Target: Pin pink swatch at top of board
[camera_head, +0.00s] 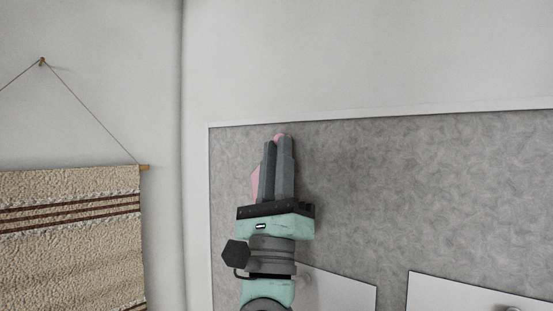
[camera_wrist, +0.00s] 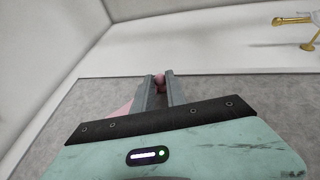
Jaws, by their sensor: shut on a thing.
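My gripper (camera_head: 278,141) points up in front of the grey board (camera_head: 450,180), near its top left corner. It is shut on a small pink thing, probably a pin head, which shows as a pink ball (camera_wrist: 159,82) between the fingertips in the wrist view. The pink swatch (camera_head: 255,184) shows partly at the left of the fingers. In the wrist view a corner of the swatch (camera_wrist: 122,109) shows left of the fingers too. Most of the swatch is hidden behind the gripper. I cannot tell whether the swatch touches the board.
White sheets (camera_head: 341,287) and (camera_head: 455,295) are on the lower board. A woven hanging (camera_head: 70,240) is on the left wall. A gold fixture (camera_wrist: 293,21) shows at the upper right in the wrist view. The board right of my gripper is clear.

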